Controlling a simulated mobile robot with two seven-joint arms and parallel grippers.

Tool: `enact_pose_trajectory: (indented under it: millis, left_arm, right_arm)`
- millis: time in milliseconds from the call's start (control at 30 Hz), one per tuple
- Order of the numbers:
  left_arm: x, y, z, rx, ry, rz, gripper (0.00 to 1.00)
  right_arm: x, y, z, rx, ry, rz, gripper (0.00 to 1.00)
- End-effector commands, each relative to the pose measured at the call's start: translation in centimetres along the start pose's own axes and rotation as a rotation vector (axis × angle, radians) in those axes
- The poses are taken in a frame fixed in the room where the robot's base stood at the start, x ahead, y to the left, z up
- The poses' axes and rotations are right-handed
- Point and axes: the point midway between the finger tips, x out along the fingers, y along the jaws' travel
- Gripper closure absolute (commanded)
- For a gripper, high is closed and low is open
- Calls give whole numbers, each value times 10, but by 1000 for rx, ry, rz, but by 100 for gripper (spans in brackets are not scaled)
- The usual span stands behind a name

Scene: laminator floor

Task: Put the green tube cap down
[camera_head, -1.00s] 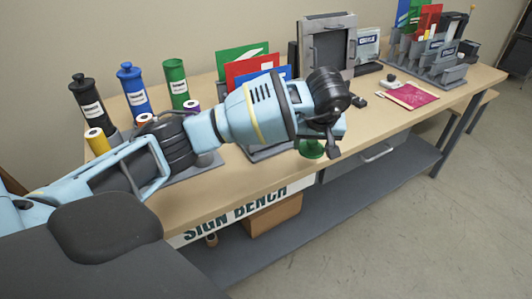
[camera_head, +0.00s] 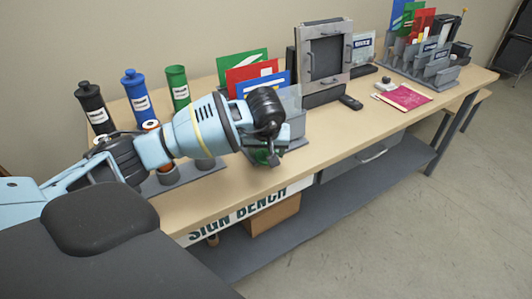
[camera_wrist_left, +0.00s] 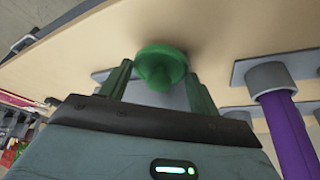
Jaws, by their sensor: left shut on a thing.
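The green tube cap (camera_wrist_left: 162,60) shows in the wrist view between the two fingers of my left gripper (camera_wrist_left: 160,82), which is shut on it. In the head view, my left gripper (camera_head: 270,150) is above the front part of the bench, in front of the upright coloured sheets. Only a bit of green shows at its fingertips there, and the arm hides the rest. In the wrist view the cap is close over the bench top; I cannot tell whether it touches. The green tube (camera_head: 177,86) stands at the back left, with no knob on its top. My right gripper is out of view.
A blue tube (camera_head: 136,95) and a black tube (camera_head: 94,108) with knobbed caps stand left of the green one. A purple tube (camera_wrist_left: 287,130) stands in a grey holder near my gripper. Bare bench top (camera_head: 325,137) lies to the right, before the grey press (camera_head: 325,55).

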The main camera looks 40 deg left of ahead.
Motion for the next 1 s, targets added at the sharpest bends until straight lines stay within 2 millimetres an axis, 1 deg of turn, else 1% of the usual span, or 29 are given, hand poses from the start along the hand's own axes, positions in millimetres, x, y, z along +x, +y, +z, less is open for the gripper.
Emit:
enact_pose_trajectory:
  millis: [33,133,400,933,967,1000]
  left_arm:
    - [6,0,2,-1,0,1,60]
    - [12,0,4,-2,2,1,60]
    - [13,0,4,-2,3,1,60]
    - [25,0,10,-2,2,1,60]
    - [25,0,9,-2,2,1,37]
    - [24,0,9,-2,2,1,31]
  right_arm:
    - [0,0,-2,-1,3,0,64]
    - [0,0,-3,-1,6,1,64]
    - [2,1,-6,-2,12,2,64]
    - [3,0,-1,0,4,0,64]
    - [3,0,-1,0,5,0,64]
    - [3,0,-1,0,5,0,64]
